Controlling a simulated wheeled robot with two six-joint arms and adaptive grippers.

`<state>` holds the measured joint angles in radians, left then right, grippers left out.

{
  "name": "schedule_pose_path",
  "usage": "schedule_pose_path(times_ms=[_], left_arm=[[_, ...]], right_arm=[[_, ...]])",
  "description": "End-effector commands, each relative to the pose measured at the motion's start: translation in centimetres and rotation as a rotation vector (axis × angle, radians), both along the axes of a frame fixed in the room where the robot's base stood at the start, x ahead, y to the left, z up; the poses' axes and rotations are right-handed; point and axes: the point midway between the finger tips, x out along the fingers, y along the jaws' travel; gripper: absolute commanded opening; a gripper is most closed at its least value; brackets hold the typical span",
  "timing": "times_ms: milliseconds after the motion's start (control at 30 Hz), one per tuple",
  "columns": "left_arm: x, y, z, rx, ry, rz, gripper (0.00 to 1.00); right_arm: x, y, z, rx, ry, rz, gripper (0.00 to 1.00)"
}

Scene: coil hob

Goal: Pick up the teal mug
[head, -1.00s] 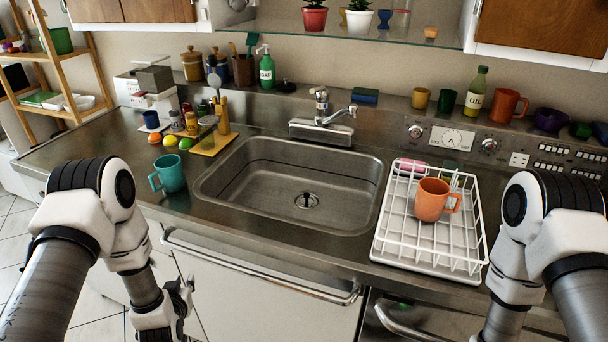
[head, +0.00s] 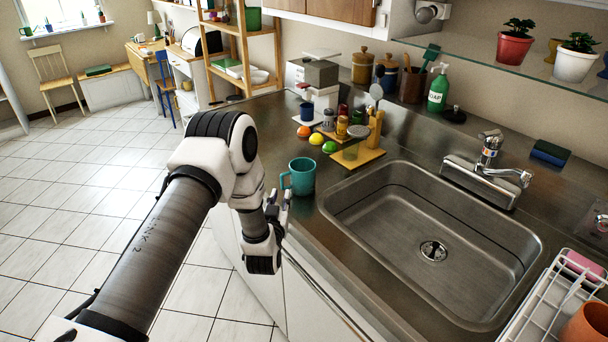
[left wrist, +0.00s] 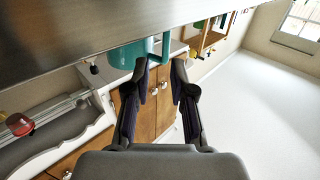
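The teal mug (head: 301,177) stands upright on the steel counter, left of the sink, with its handle on its left side. In the left wrist view the mug (left wrist: 130,54) shows just beyond the fingertips, with its handle (left wrist: 165,47) toward the gap between them. My left gripper (head: 281,205) is at the counter's front edge, close to the mug and a little below it in the head view. In the left wrist view its fingers (left wrist: 161,72) are apart with nothing between them. I cannot tell whether it touches the mug. My right gripper is out of view.
The steel sink (head: 345,205) lies right of the mug. Several spice jars and a yellow board (head: 350,160) stand behind it, with coloured balls (head: 316,138) nearby. An orange mug (head: 586,324) sits in the white dish rack (head: 535,322). The floor at the left is free.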

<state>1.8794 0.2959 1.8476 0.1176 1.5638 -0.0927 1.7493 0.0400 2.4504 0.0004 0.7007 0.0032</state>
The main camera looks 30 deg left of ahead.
Motion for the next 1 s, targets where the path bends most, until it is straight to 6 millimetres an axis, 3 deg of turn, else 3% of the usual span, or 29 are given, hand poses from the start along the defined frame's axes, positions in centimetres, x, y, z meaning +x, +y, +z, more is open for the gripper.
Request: schedule_pose_path(times_ms=[433, 633, 667, 700, 733, 1000], left_arm=[[6.0, 2.9, -0.2, 0.000, -0.001, 0.000, 0.24], [6.2, 3.0, -0.1, 0.000, 0.001, -0.001, 0.24], [6.2, 3.0, -0.1, 0.000, 0.001, -0.001, 0.16], [6.2, 3.0, -0.1, 0.000, 0.001, -0.001, 0.02], [6.1, 3.0, -0.1, 0.000, 0.001, 0.000, 0.00], [6.2, 3.0, 0.0, -0.001, 0.000, -0.001, 0.00]], right_arm=[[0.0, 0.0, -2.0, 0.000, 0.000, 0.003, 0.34], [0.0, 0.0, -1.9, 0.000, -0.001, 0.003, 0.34], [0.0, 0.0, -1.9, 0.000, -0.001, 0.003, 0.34], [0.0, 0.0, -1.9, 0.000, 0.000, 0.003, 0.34], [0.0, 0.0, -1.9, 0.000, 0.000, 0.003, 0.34], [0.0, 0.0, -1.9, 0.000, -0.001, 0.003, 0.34]])
